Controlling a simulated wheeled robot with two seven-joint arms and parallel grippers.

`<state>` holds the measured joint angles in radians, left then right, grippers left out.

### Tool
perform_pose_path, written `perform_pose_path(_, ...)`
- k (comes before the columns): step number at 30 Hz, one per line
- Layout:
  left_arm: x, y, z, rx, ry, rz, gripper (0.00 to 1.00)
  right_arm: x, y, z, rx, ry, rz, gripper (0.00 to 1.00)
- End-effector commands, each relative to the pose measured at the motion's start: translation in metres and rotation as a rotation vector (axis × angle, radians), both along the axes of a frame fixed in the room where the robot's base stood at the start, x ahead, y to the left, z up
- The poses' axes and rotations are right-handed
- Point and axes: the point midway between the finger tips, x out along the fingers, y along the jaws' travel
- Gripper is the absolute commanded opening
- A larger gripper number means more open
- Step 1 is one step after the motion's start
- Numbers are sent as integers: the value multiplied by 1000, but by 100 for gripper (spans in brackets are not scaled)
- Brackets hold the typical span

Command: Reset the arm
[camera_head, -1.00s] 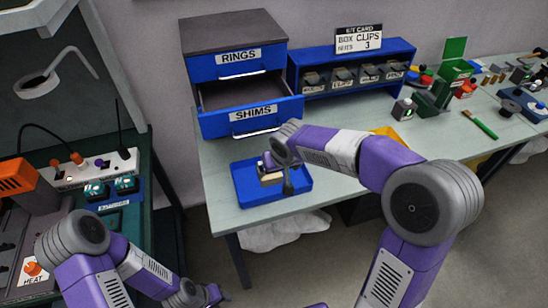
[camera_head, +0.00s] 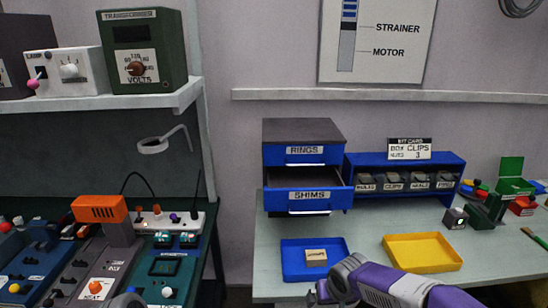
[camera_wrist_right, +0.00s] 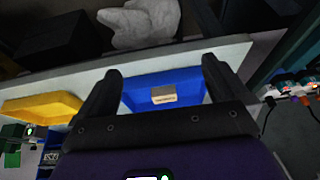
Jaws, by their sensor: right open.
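My right gripper (camera_head: 318,292) is at the front edge of the blue tray in the head view, with its purple arm coming in from the lower right. In the right wrist view my right gripper (camera_wrist_right: 162,68) has its two dark fingers wide apart with nothing between them. Beyond them lies the blue tray (camera_wrist_right: 190,80) with a small tan labelled box (camera_wrist_right: 164,94) in it. In the head view the box (camera_head: 316,257) lies in the blue tray (camera_head: 294,262), apart from the gripper. My left gripper is out of view.
The blue drawer cabinet (camera_head: 303,155) has its SHIMS drawer (camera_head: 308,200) pulled out. An empty yellow tray (camera_head: 421,252) lies right of the blue tray. A blue bin rack (camera_head: 400,160) stands behind it. A dark bench with devices (camera_head: 100,208) is at left.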

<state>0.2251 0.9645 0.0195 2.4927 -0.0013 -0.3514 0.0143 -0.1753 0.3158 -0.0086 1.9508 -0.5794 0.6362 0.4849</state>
Motion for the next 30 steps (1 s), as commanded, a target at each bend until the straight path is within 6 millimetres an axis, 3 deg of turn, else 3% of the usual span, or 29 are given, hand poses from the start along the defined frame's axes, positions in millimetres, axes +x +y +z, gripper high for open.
perform_pose_path(5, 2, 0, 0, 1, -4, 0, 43, -15, 14, -58, 72, 74, 27, 100)
perform_pose_path(11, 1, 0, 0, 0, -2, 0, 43, -47, 31, -133, 180, 165, 28, 100)
perform_pose_path(14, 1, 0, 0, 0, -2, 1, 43, -80, 41, -183, 252, 228, 0, 100)
perform_pose_path(18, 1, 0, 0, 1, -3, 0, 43, -144, 50, -249, 339, 310, -87, 100)
perform_pose_path(21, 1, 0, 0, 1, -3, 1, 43, -182, 52, -276, 361, 344, -148, 100)
perform_pose_path(24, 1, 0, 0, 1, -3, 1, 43, -205, 52, -290, 363, 362, -188, 100)
perform_pose_path(30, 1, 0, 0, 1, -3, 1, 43, -218, 51, -296, 359, 368, -210, 100)
